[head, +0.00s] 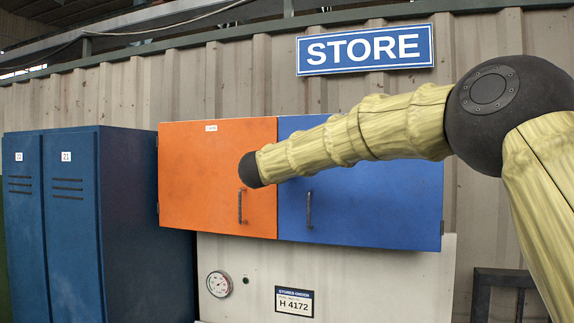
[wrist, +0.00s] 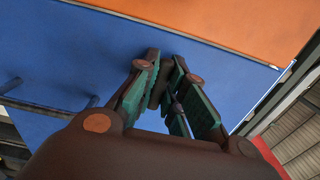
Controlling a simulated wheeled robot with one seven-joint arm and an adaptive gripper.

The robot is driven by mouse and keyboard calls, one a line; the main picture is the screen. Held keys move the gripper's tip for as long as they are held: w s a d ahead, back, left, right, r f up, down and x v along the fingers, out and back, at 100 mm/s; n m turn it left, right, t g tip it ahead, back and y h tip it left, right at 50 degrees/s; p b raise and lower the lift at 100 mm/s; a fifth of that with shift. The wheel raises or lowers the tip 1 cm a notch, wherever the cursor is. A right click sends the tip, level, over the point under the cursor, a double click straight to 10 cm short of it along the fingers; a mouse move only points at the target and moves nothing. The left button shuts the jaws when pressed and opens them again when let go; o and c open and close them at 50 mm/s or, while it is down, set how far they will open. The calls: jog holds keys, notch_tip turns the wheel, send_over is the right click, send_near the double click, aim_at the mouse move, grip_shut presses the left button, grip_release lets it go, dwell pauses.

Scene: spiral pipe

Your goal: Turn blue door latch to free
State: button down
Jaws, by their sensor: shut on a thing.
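The blue door (head: 385,195) is the right-hand door of a wall cabinet and looks closed in the head view. It fills much of the wrist view (wrist: 95,55). My gripper (wrist: 166,76) is at the blue door's face, near its border with the orange door. Its green-padded fingers are closed around a small dark piece, which I take to be the blue door latch. The fingers hide most of it, so its angle cannot be told. In the head view my arm covers the latch area and the gripper is hidden.
The orange door (head: 205,180) adjoins the blue door on the left. Dark bar handles stand out from the orange door (head: 240,206) and the blue door (head: 309,210). Blue lockers (head: 95,220) stand at left. A gauge (head: 219,284) sits on the panel below.

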jog(key=shift+d+f, duration=0.1)
dwell(0.4)
jog(key=c, duration=1.5)
grip_release()
jog(key=shift+w+d, duration=0.1)
jog(key=shift+d, duration=0.05)
jog(key=v, duration=1.2)
